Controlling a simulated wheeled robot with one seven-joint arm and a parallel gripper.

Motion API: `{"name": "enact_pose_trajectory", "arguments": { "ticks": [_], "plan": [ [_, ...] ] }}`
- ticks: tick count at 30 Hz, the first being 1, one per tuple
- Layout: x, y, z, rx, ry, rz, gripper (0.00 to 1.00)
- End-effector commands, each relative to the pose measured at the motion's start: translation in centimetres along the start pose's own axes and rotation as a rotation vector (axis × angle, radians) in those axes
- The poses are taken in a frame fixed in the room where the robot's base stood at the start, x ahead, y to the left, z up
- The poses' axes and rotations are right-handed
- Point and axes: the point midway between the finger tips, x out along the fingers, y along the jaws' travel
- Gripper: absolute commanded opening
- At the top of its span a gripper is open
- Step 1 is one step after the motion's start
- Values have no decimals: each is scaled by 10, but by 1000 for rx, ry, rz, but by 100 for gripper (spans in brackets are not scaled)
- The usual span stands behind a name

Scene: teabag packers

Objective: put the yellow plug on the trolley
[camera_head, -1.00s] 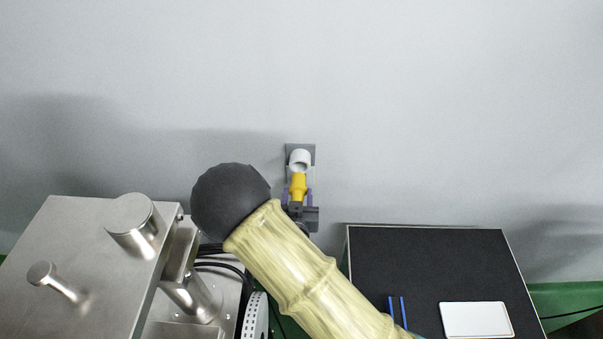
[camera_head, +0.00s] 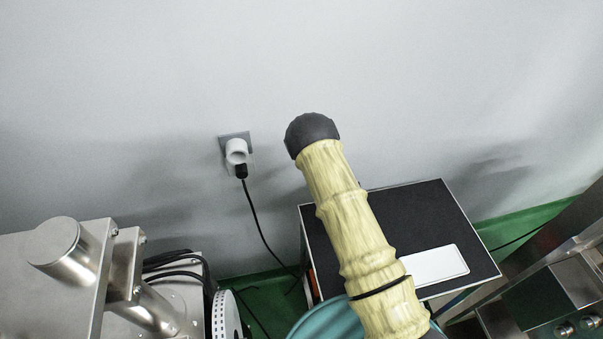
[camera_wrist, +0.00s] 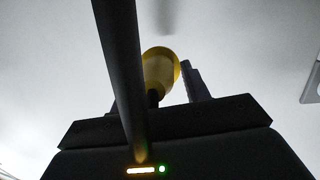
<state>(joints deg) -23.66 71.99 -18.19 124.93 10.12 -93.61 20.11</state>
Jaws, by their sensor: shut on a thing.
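The yellow plug (camera_wrist: 159,68) shows in the wrist view between the dark fingers of my gripper (camera_wrist: 166,85), which is shut on it. Its rounded yellow end points away from the wrist. In the head view my arm hides the gripper and the yellow plug. A black-topped stand (camera_head: 427,205), which may be the trolley, is behind and to the right of my arm. A white flat panel (camera_head: 437,265) lies on its top.
A white wall socket (camera_head: 236,150) holds a black plug (camera_head: 241,171) with a hanging cable. A metal machine (camera_head: 62,245) stands at the left. A teal round thing (camera_head: 325,320) is at the bottom, and metal equipment with knobs (camera_head: 565,330) is at the right.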

Motion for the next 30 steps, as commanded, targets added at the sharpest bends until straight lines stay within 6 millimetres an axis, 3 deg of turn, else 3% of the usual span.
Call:
{"name": "enact_pose_trajectory", "arguments": {
  "ticks": [1, 3, 6, 10, 15, 30],
  "plan": [
    [0, 25, 9, 2, -2, 20, 21],
    [-3, 52, 19, 4, -2, 37, 21],
    [-9, 86, 32, 7, -2, 56, 21],
    [-16, 114, 43, 11, 1, 72, 21],
    [-20, 124, 46, 11, 2, 77, 21],
    [-19, 119, 46, 9, 2, 69, 21]
  ]
}}
